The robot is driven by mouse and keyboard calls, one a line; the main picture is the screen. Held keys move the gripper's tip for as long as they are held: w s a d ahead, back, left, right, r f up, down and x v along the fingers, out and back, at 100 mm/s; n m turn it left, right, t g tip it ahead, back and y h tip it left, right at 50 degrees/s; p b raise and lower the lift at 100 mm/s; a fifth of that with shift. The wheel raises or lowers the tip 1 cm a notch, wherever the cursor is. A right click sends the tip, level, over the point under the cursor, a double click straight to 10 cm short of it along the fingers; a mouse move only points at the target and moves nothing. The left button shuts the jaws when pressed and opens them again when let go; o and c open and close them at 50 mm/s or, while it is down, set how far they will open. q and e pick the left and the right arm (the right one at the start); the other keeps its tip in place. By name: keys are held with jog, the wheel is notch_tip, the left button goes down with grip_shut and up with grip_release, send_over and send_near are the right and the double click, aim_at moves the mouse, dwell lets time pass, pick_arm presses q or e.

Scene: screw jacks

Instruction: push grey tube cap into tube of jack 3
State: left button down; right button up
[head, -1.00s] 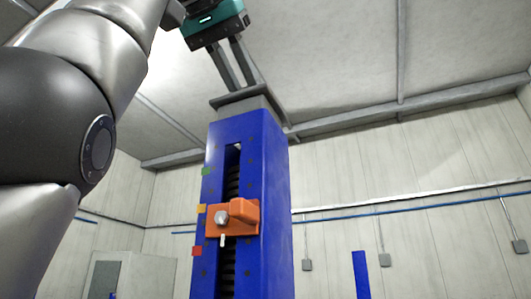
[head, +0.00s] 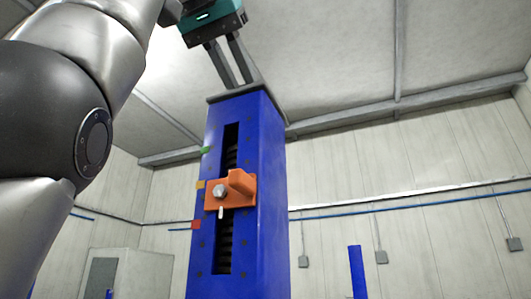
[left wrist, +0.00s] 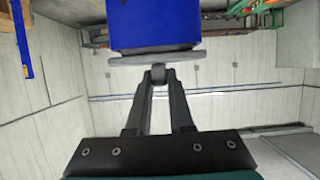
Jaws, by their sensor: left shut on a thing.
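The blue tube of the jack (head: 268,200) stands upright in the middle of the head view; whether it is jack 3 cannot be read. The grey tube cap (head: 222,97) sits on its top, with its flat plate at the blue rim and no grey plug showing below. My left gripper (head: 239,84) comes down from above, shut on the cap's small knob. In the left wrist view the cap's plate (left wrist: 125,61) lies against the end of the blue tube (left wrist: 155,25). The gripper (left wrist: 158,80) holds the knob. My right gripper is out of view.
An orange carriage (head: 238,190) with a bolt sits in the tube's slot, beside green, orange and red markers. Another blue post (head: 357,272) stands lower right, and a grey cabinet (head: 130,272) lower left. Space around the tube's top looks clear.

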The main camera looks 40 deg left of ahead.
pick_arm(q)
jog(key=shift+f, duration=0.3)
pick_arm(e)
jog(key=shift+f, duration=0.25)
pick_arm(q)
jog(key=c, duration=0.7)
grip_release()
jog(key=shift+w, duration=0.1)
